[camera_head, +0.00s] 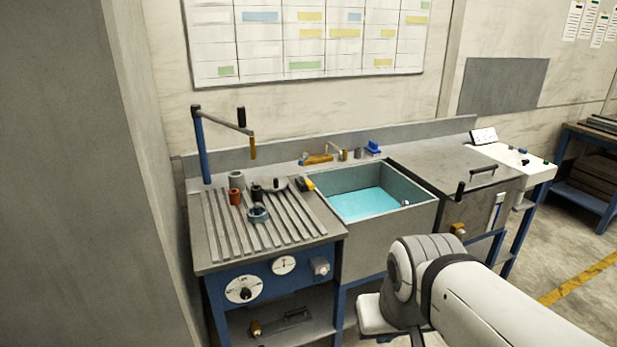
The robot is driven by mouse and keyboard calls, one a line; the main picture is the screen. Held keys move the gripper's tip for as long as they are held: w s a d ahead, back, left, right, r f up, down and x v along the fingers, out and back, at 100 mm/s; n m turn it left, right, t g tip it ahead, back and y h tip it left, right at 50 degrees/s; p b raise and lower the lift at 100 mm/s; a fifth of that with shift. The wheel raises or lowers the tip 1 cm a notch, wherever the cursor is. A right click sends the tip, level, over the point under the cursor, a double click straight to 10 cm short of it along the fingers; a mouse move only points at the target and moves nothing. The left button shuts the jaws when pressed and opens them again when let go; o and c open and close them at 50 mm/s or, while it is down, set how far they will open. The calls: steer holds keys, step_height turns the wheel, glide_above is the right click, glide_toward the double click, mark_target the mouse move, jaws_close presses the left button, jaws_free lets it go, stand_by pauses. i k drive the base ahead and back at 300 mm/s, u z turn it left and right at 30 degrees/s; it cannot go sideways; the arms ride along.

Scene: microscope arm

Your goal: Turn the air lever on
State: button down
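No lever is clearly marked as the air lever, and I cannot tell which fitting it is. A brass fitting (255,328) sits low under the left bench, beside a dark handle (297,316). A brass tap with an orange-brown handle (318,159) stands behind the sink. A grey fitting (320,266) is on the blue front panel, right of two white dials.
The left bench's ribbed top (222,225) holds several small parts, with a blue post and crank arm (222,120) behind. The sink (375,197) holds blue liquid. A lidded grey cabinet (440,175) stands right of it. A grey wall (80,180) closes the left; floor at right is open.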

mark_target(303, 176)
steer(key=z, duration=0.35)
steer(key=i, duration=1.9)
steer(key=u, duration=0.45)
